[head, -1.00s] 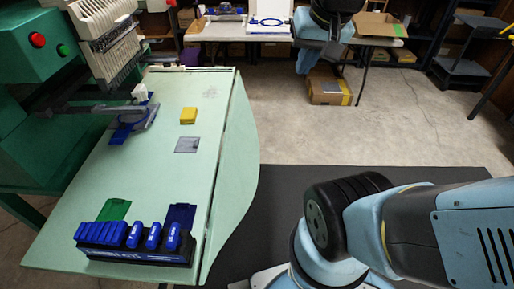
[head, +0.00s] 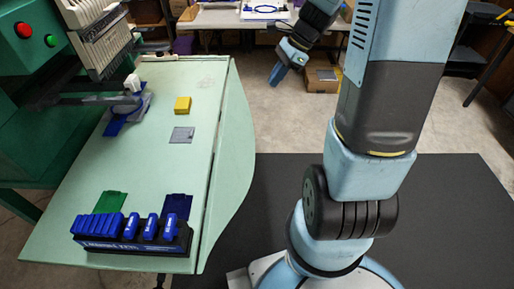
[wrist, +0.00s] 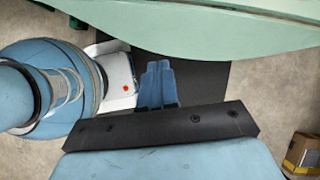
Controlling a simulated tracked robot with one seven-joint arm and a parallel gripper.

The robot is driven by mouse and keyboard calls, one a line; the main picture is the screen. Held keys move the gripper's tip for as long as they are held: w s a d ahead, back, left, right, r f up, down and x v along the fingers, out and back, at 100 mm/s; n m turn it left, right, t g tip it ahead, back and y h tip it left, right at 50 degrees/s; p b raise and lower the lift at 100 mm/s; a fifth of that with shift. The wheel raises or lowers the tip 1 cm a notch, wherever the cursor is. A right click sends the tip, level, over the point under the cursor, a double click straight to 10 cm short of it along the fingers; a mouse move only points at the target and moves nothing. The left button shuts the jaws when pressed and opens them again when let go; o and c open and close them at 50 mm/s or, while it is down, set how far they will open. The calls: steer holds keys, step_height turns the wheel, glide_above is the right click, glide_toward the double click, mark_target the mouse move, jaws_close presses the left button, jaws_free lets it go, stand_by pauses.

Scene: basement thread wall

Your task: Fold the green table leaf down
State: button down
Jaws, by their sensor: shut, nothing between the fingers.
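The green table leaf (head: 236,140) is the curved panel along the right side of the pale green table (head: 150,160), joined at a long straight seam. It looks raised, roughly level with the tabletop; its exact tilt is hard to tell. In the wrist view, the leaf's curved edge (wrist: 200,25) crosses the top of the picture. My gripper (head: 275,76) points downward beyond the leaf's far right end, apart from it. Its blue fingers (wrist: 158,84) are together and empty in the wrist view.
Dark matting (head: 440,210) lies right of the leaf. A cardboard box (head: 322,80) stands on the floor behind.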

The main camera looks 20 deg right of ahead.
steer(key=w+d+f+m+y, duration=0.1)
steer(key=w+d+f+m, duration=0.1)
steer(key=f+m, duration=0.4)
steer(key=w+d+f+m+y, duration=0.2)
steer(key=w+f+m, duration=0.15)
steer(key=f, duration=0.45)
steer(key=m+t, duration=0.2)
steer(key=m, duration=1)
glide_toward(253, 152)
steer(key=shift+y, duration=0.4)
steer(key=x, duration=0.6)
steer(key=shift+w+d+f, duration=0.2)
steer(key=shift+d+f, duration=0.1)
steer(key=shift+f, duration=0.15)
